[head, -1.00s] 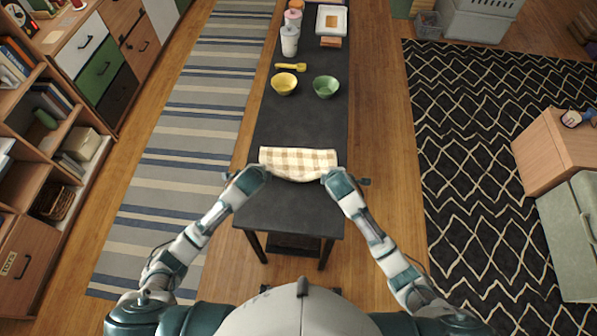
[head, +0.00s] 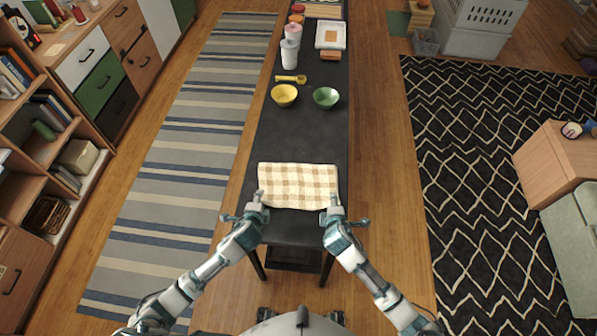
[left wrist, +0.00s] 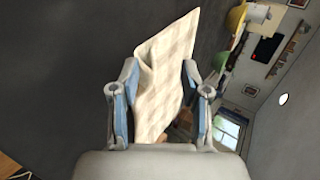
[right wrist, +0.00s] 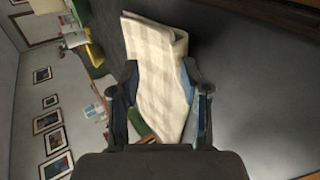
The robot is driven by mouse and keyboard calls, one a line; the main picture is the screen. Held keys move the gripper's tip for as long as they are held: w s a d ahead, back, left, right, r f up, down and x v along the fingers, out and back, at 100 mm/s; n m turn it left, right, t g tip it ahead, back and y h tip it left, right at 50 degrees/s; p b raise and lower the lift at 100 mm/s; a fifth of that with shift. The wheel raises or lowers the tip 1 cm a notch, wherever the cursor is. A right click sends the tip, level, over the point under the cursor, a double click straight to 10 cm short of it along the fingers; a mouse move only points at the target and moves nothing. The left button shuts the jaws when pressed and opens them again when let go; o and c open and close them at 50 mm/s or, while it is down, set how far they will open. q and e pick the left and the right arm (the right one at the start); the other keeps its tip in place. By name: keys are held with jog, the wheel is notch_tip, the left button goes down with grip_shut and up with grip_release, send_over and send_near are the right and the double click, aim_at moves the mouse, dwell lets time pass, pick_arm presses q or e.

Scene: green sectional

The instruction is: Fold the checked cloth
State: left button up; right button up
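The checked cloth (head: 298,183), cream and tan, lies flat as a wide rectangle across the near part of the dark table. In the right wrist view the cloth (right wrist: 155,60) shows a rounded, doubled edge, so it looks layered. It also shows in the left wrist view (left wrist: 168,65). My left gripper (head: 260,198) is at its near left corner and my right gripper (head: 334,199) at its near right corner. In the wrist views the fingers of the left gripper (left wrist: 160,85) and the right gripper (right wrist: 160,80) stand apart, with cloth seen between and beyond them. Contact is unclear.
The long dark table (head: 300,135) is bare just beyond the cloth. Farther back are a yellow bowl (head: 284,95), a green bowl (head: 326,97), a yellow utensil (head: 291,79), a white-lidded jar (head: 289,54) and a white tray (head: 330,34).

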pick_arm(q)
jog(key=shift+a+r, duration=0.1)
jog(key=shift+a, duration=0.05)
pick_arm(e)
jog(key=shift+a+r, duration=0.1)
jog(key=shift+a, duration=0.05)
pick_arm(q)
jog(key=s+r, duration=0.6)
jog(key=r, duration=0.2)
jog(key=shift+r, duration=0.4)
pick_arm(e)
jog(key=s+r, duration=0.6)
jog(key=r, duration=0.2)
jog(key=shift+r, duration=0.4)
